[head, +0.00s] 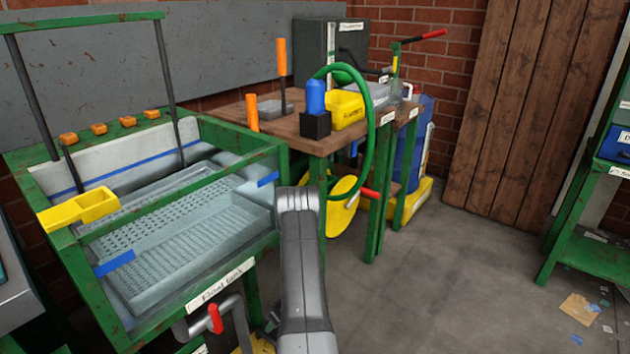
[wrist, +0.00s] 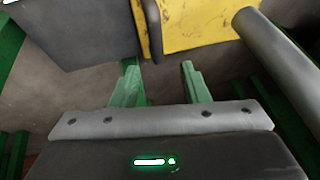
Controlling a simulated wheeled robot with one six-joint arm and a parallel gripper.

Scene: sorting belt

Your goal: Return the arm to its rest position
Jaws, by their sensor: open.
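My arm (head: 302,265) rises at the bottom middle of the head view, in front of the float tank's right side. Its end is hidden in that view. My gripper (wrist: 160,80) shows in the wrist view with two green fingers apart and nothing between them. Beyond the fingertips are a dark grey panel (wrist: 75,30) and a yellow surface (wrist: 195,25). I cannot tell how far these are from the fingers.
The float tank (head: 222,288) with its green frame stands at the left. A wooden workbench (head: 290,125) holds a yellow bin (head: 346,108) and a blue bottle (head: 316,97). A green shelf (head: 580,240) stands at the right. The grey floor (head: 460,280) between is mostly clear.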

